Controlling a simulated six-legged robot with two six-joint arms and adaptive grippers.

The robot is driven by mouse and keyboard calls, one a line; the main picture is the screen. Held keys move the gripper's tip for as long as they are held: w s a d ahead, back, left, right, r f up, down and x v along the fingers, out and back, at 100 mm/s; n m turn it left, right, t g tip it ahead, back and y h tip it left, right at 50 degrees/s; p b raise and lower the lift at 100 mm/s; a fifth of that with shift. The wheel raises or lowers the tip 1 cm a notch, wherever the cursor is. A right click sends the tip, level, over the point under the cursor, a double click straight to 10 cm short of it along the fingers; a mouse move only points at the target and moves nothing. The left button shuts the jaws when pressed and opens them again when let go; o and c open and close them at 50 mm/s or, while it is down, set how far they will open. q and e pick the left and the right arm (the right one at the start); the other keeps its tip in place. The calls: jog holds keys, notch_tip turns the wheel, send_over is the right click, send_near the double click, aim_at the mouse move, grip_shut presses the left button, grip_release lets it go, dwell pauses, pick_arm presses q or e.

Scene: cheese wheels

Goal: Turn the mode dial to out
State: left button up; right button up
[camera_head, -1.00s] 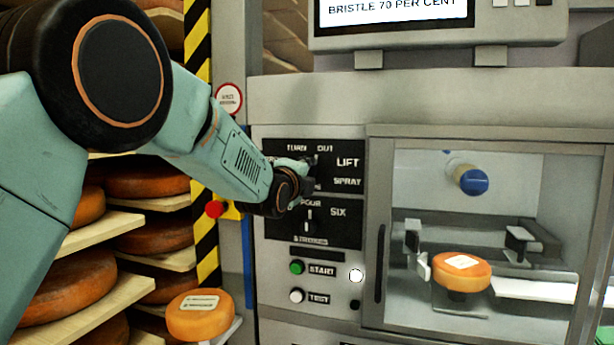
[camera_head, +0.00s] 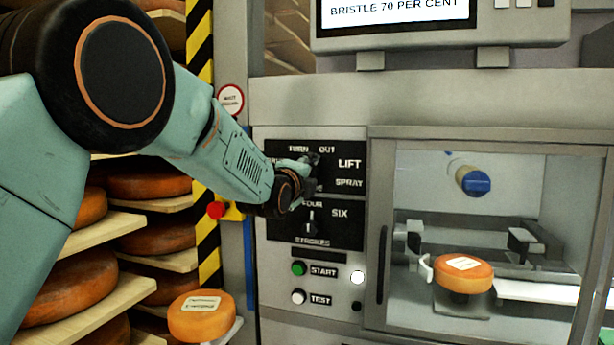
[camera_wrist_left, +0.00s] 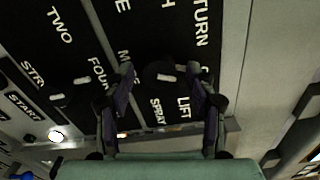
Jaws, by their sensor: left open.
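The mode dial (camera_wrist_left: 160,72) is a dark round knob with a white mark, on the upper black panel (camera_head: 345,158) lettered TURN, OUT, LIFT and SPRAY. In the head view my left gripper (camera_head: 312,170) covers the dial. In the left wrist view the open fingers of my left gripper (camera_wrist_left: 162,75) stand on either side of the dial, with gaps visible. My right gripper is not in view.
Below is the strokes dial (camera_head: 312,222), then the green start button (camera_head: 298,269) and white test button (camera_head: 298,297). A glazed door (camera_head: 381,265) at right encloses a cheese wheel (camera_head: 463,273). A red emergency button (camera_head: 216,210) and cheese shelves (camera_head: 110,222) stand left.

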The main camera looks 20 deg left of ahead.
pick_arm(q)
jog(key=s, duration=1.2)
jog(key=shift+a, duration=0.25)
